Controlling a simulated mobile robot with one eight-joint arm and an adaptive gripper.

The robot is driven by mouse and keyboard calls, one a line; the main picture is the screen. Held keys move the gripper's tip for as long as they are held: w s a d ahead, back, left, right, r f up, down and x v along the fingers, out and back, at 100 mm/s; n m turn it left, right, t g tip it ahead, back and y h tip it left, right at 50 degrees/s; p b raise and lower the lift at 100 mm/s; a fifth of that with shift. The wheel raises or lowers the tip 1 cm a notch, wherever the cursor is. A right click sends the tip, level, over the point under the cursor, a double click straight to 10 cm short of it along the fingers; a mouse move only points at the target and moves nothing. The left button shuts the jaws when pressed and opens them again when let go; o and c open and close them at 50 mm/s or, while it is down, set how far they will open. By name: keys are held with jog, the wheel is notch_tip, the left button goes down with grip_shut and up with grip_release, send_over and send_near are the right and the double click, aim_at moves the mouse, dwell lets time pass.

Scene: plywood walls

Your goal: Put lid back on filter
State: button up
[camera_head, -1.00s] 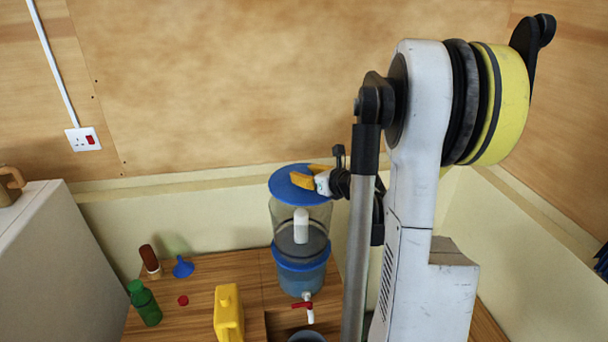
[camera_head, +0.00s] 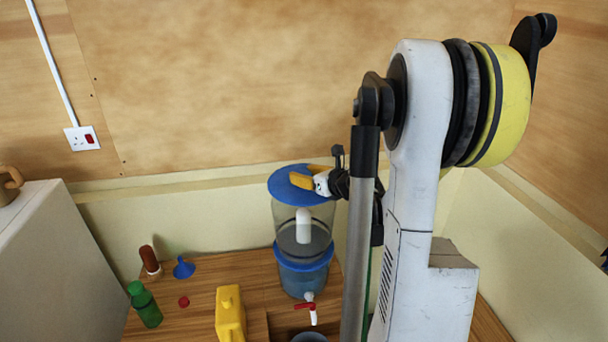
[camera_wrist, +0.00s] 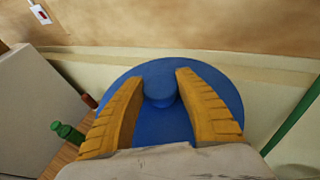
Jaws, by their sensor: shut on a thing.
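The blue lid (camera_head: 283,188) lies flat at the top of the clear filter (camera_head: 287,215). Its rim looks level with the filter's top, but I cannot tell whether it is seated or just above. My gripper (camera_head: 308,183) reaches in from the right over the lid. In the wrist view, the yellow fingers (camera_wrist: 156,106) are on both sides of the round blue knob (camera_wrist: 159,82), holding the lid (camera_wrist: 215,88). The filter's body is hidden below the lid there. In the head view it shows a white inner candle (camera_head: 303,226), a blue middle band and a red-handled tap (camera_head: 308,306).
A yellow can (camera_head: 230,316), green bottle (camera_head: 145,304), red cap (camera_head: 184,301), blue funnel (camera_head: 183,268) and brown bottle (camera_head: 150,260) stand left of the filter on the wooden counter (camera_head: 203,290). A grey container (camera_head: 309,337) is below the tap. The wall is close behind.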

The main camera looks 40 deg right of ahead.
aim_at(326, 201)
jog(key=shift+f+b, duration=3.05)
jog(key=shift+f, duration=0.25)
jog(key=shift+f, duration=0.2)
jog(key=o, duration=1.4)
jog(key=v, duration=1.2)
